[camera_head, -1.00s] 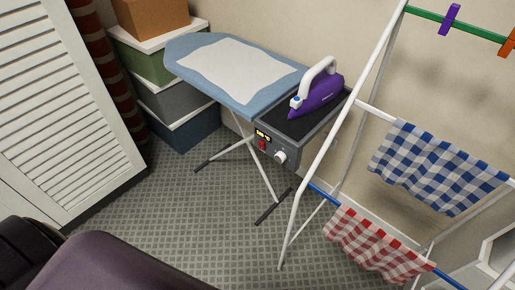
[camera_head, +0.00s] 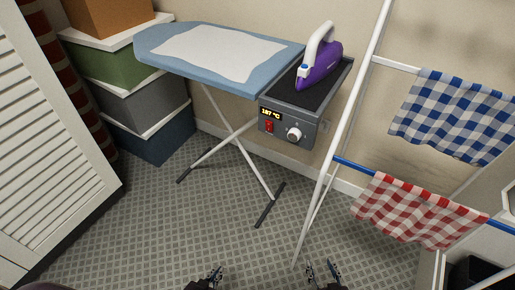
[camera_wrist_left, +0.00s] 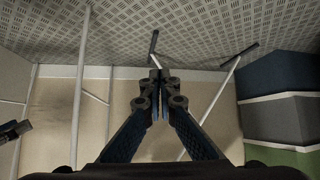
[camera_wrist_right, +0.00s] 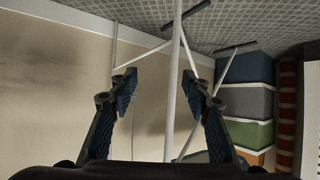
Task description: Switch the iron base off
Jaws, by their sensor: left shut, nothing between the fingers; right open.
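The iron base (camera_head: 286,127) is a grey box with a dark top at the right end of the ironing board. Its front has a lit display reading about 187 °C (camera_head: 271,113), a red switch (camera_head: 269,126) and a white knob (camera_head: 294,135). A purple and white iron (camera_head: 319,62) rests on top. My left gripper (camera_head: 217,272) is at the bottom of the head view, well short of the base; its fingers meet, empty, in the left wrist view (camera_wrist_left: 155,80). My right gripper (camera_head: 325,265) is open and empty, with fingers apart in the right wrist view (camera_wrist_right: 160,84).
The ironing board (camera_head: 170,64) carries a white cloth. A white drying rack (camera_head: 341,134) with checked towels (camera_head: 452,115) stands right of the base, its leg close to my right gripper. Stacked boxes (camera_head: 140,98) and a louvred door (camera_head: 45,150) are left. Floor (camera_head: 160,235) ahead is clear.

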